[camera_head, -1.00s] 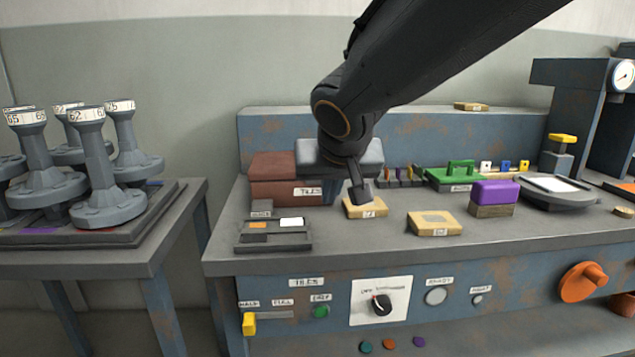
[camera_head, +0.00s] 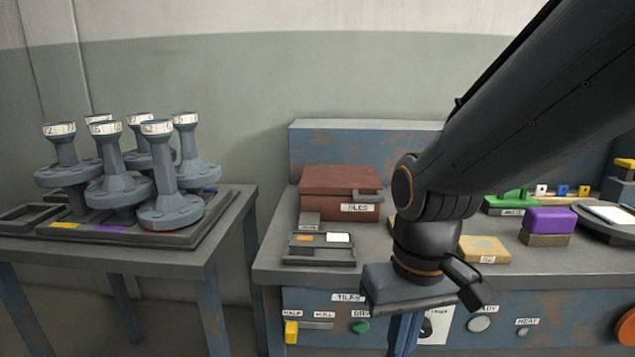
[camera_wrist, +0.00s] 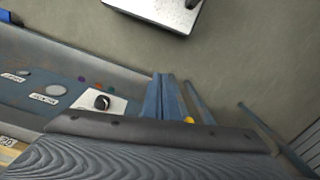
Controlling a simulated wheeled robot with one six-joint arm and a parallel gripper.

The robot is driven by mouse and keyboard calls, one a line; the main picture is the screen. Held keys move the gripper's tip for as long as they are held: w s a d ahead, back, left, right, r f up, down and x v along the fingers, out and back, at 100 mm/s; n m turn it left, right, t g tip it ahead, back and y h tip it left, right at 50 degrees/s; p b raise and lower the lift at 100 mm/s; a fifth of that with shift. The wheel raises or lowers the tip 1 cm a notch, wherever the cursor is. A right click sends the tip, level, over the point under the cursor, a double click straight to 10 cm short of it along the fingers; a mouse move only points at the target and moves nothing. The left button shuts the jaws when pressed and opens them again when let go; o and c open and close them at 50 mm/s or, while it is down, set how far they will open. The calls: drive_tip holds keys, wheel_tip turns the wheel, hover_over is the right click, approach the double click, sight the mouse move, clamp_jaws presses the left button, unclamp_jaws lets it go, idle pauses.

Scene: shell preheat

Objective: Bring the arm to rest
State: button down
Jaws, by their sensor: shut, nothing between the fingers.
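My gripper (camera_head: 412,292) hangs at the end of the dark arm in the head view, in front of the workbench's front edge. It looks shut, and I see nothing held in it.
The workbench (camera_head: 275,262) carries a brown tiles box (camera_head: 335,182), a small tray (camera_head: 318,256), a wooden block (camera_head: 484,250) and a purple block (camera_head: 551,220). A side table (camera_head: 222,232) at left holds several grey flanged pieces. A gap separates the tables.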

drive_tip(key=d+r+m+p, duration=0.2)
drive_tip(key=d+r+p, duration=0.5)
drive_tip(key=p, duration=0.6)
drive_tip(key=shift+s+d+r+h+p, duration=0.2)
drive_tip(key=shift+d+r+h+p, duration=0.15)
drive_tip(key=shift+r, duration=0.1)
drive_tip(key=shift+m, duration=0.3)
